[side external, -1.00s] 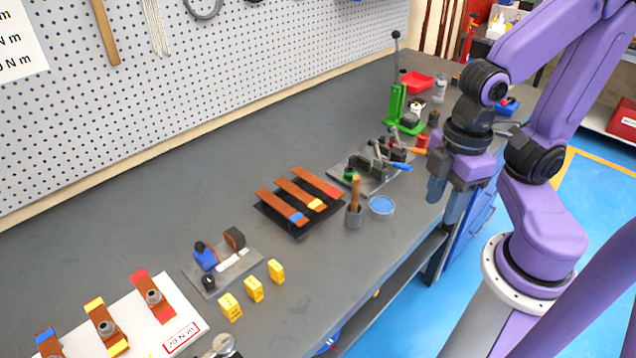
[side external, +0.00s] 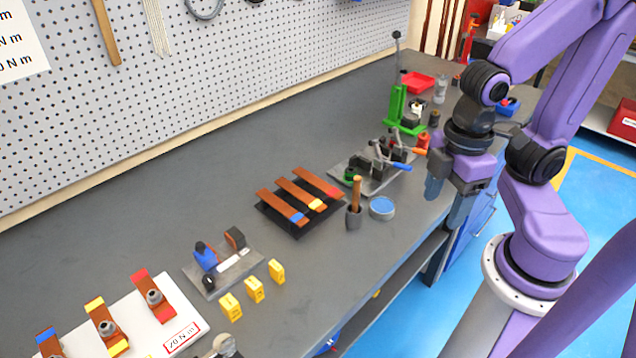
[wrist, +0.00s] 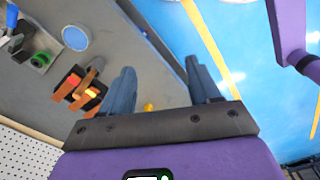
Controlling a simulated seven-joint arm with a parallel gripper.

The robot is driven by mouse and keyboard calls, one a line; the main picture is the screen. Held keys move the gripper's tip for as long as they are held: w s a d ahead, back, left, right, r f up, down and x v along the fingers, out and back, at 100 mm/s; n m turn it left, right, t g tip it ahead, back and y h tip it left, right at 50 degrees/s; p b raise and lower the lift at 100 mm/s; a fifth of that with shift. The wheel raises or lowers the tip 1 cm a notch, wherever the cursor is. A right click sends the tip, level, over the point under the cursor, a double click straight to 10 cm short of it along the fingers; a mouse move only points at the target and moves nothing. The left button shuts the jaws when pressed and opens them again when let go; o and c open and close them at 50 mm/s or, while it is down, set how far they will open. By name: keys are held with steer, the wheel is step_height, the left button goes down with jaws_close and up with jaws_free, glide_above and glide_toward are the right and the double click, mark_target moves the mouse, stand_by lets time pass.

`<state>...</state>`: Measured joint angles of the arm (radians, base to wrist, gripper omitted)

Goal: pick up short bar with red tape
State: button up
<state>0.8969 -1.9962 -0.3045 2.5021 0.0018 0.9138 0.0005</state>
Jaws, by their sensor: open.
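In the side external view, a black rack (side external: 300,220) holds three copper bars side by side. The bar with red tape (side external: 319,184) is the rightmost, with the tape at its near right end. The yellow-taped bar (side external: 298,191) is in the middle and the blue-taped bar (side external: 279,205) is at the left. My gripper (side external: 447,199) is open and empty, pointing down to the right of the rack, near the bench's front edge. In the wrist view, its fingers (wrist: 160,78) are apart, and the rack's bars (wrist: 67,86) lie to their left, with tape colours hard to tell.
A clamp fixture (side external: 372,171) and a green press (side external: 399,107) stand behind. Yellow blocks (side external: 254,289) and a white board (side external: 165,300) with more taped bars lie left.

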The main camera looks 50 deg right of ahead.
steer(key=r+m, duration=0.1)
steer(key=m, duration=1.2)
glide_above(324, 186)
step_height(324, 186, down, 17)
steer(key=shift+r, duration=0.15)
jaws_close()
